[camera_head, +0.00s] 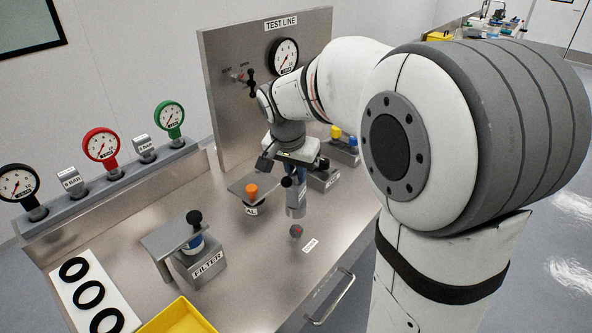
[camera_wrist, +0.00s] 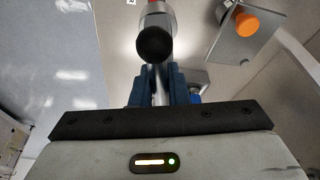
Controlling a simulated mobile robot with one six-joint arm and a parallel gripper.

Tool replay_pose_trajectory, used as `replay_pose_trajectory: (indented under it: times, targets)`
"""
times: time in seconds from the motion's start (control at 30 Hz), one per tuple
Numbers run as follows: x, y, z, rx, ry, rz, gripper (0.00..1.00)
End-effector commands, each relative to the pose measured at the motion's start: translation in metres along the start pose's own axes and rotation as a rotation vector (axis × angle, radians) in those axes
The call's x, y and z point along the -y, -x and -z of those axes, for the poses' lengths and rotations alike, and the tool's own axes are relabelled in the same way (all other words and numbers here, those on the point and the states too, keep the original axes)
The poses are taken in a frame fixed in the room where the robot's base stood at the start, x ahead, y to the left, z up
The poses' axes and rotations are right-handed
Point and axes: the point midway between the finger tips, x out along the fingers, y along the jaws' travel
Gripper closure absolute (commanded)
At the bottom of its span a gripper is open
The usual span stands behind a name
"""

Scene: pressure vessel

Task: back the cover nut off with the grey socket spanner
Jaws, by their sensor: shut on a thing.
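My gripper (camera_head: 297,172) is above the steel bench, right of the middle. Its blue fingers are shut on the bar of a grey tool, which I take for the socket spanner (camera_head: 296,202). The spanner has a grey cylinder hanging below the fingers and a black ball end; in the wrist view the bar (camera_wrist: 160,80) sits between my fingers (camera_wrist: 160,95), with the black ball (camera_wrist: 153,43) ahead. The cylinder appears clear of the bench. I cannot tell which part is the cover nut; the FILTER fixture (camera_head: 207,268) has a plate, a blue ring and a black knob.
A small reddish-grey round part (camera_head: 296,231) is on the bench below the spanner. A fixture with an orange knob (camera_head: 251,190) stands close left. A yellow tray (camera_head: 180,318) and black rings on a white board (camera_head: 120,298) are at front left. The TEST LINE panel (camera_head: 225,90) stands behind.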

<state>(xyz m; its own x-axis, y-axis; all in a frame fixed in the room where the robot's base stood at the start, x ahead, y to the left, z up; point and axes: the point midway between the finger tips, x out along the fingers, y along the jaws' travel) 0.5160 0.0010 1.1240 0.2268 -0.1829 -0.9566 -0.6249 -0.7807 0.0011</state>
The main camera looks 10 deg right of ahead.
Motion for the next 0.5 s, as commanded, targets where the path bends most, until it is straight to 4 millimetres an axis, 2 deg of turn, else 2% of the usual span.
replay_pose_trajectory:
  times: [0.17, 0.5]
  targets:
    - [0.0, -0.002, -0.001, -0.004, -0.001, 0.002, 1.0]
    - [0.0, -0.023, -0.007, -0.003, -0.001, 0.001, 1.0]
